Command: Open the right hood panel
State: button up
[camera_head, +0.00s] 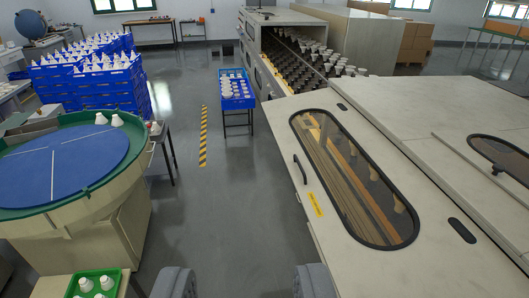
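A beige hood panel (290,118) with a long dark-framed window (355,180) slopes on the machine at the right. It has a dark handle (299,169) on its left edge and a yellow label (315,204), too small to read. Another panel with a window (503,157) and handle (500,168) is partly in view at the far right edge. I cannot tell which one is the right hood panel. Both look shut. My gripper (243,283) is at the bottom edge, its two grey fingers wide apart with nothing between them. It is apart from both panels.
Behind the near panel, the machine's open section shows rows of bulbs (310,55). A round blue-topped table (65,165) stands left, with a green tray (95,284) below it. A blue crate of bulbs (236,102) stands on a stand. The grey floor (220,215) between is clear.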

aim_at(445, 255)
jog(key=u, duration=0.5)
jog(key=i, duration=2)
jog(key=z, duration=0.8)
jog(key=k, duration=0.8)
jog(key=z, duration=0.2)
jog(key=i, duration=0.8)
jog(key=u, duration=0.1)
